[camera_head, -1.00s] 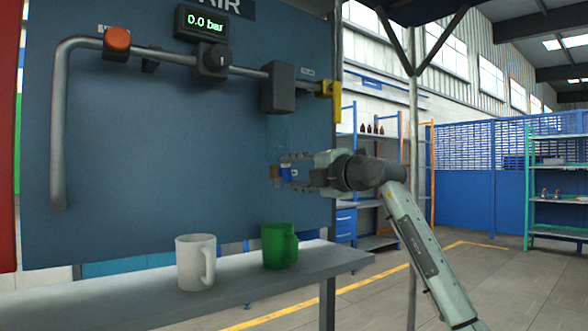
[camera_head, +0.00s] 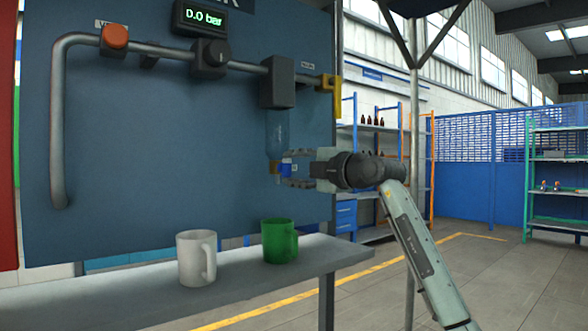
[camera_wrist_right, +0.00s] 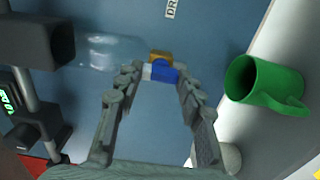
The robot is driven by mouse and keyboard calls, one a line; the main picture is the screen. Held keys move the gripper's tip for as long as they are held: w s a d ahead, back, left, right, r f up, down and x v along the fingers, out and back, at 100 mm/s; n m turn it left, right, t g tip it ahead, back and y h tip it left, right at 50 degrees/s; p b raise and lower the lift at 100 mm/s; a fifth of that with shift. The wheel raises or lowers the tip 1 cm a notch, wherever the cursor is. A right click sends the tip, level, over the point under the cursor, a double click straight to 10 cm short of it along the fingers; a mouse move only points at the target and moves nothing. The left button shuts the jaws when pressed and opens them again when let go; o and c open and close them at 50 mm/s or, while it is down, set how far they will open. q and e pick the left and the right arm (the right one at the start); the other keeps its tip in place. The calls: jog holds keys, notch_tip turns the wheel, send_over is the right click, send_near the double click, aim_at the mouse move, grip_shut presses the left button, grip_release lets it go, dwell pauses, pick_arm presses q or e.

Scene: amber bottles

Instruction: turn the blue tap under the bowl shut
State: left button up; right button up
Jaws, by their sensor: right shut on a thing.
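The blue tap (camera_head: 286,170) sits on a brass fitting (camera_head: 274,167) under the clear bowl (camera_head: 276,132), which hangs below a dark block (camera_head: 277,82) on the panel's pipe. My right gripper (camera_head: 289,170) reaches in from the right, with one finger above and one below the tap. In the right wrist view the blue tap (camera_wrist_right: 166,72) lies between the fingertips (camera_wrist_right: 160,78), and the brass fitting (camera_wrist_right: 160,56) is just beyond it. The clear bowl (camera_wrist_right: 108,52) lies left of it there. The gripper is shut on the tap. My left gripper is not in view.
A white mug (camera_head: 192,260) and a green mug (camera_head: 276,248) stand on the grey shelf (camera_head: 240,285) below the panel. A yellow lever (camera_head: 336,92) is at the pipe's right end. The gauge (camera_head: 200,16) reads 0.0 bar.

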jog(key=o, duration=1.2)
jog(key=shift+c, duration=0.2)
jog(key=shift+s, duration=0.1)
jog(key=v, duration=1.2)
jog(key=shift+a+f, duration=0.1)
